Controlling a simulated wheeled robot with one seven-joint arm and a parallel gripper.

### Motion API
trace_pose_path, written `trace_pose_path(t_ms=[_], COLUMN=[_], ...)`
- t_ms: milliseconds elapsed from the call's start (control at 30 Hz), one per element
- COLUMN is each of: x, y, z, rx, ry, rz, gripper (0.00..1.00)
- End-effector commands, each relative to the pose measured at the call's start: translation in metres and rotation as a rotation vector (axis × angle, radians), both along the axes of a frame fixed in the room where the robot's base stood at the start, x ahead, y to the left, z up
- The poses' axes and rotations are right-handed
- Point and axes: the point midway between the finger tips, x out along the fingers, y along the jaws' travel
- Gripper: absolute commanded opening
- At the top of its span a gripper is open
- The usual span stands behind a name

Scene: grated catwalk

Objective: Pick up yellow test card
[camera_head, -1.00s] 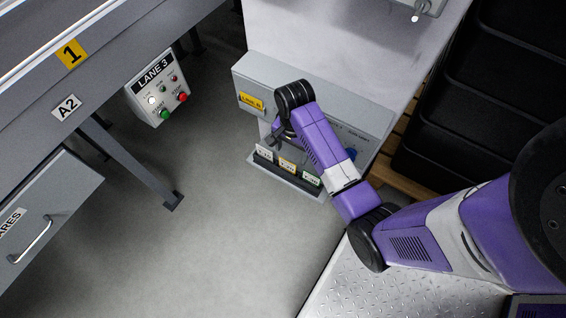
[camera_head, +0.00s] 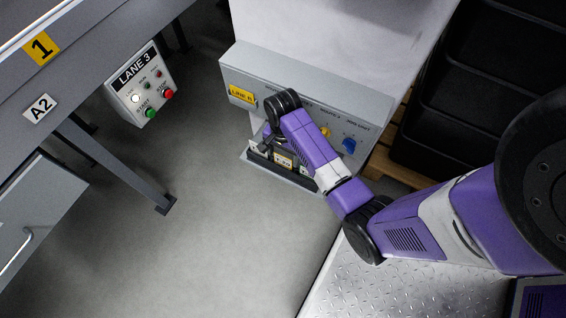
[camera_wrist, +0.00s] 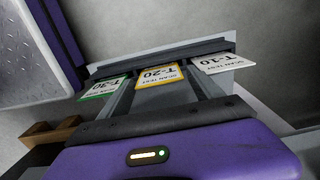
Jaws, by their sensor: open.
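The yellow test card (camera_wrist: 160,72), marked T-20, stands in the middle of a dark card rack (camera_wrist: 150,52) in the wrist view. A white T-10 card (camera_wrist: 222,63) is to its right and a green-edged T-30 card (camera_wrist: 104,88) to its left. My gripper (camera_wrist: 161,82) is open, its two grey fingers reaching toward the rack on either side of the yellow card. I cannot tell if they touch it. In the head view the yellow card (camera_head: 283,160) shows below my arm, and the fingers are partly hidden.
A grey control panel (camera_head: 235,62) with a yellow label and knobs stands directly behind the rack. A LANE 3 button box (camera_head: 140,85) hangs from the conveyor frame at left. Black crates (camera_head: 450,110) stand at right. The grey floor (camera_head: 190,240) in front is clear.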

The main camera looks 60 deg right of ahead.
Motion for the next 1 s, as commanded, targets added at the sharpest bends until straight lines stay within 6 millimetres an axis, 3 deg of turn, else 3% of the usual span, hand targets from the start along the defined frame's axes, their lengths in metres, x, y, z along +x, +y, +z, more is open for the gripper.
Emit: trace_pose_path(t_ms=[33, 200, 500, 767, 1000], x=[-0.001, -0.001, -0.001, -0.001, -0.001], y=[0.001, 0.002, 0.002, 0.002, 0.002], z=[-0.012, -0.036, -0.039, -0.039, -0.039], rx=[0.001, 0.001, 0.000, 0.000, 0.000], ry=[0.002, 0.001, 0.000, 0.001, 0.000], rz=[-0.001, 0.000, 0.000, 0.001, 0.001], gripper=[0.75, 0.75, 0.75, 0.25, 0.25])
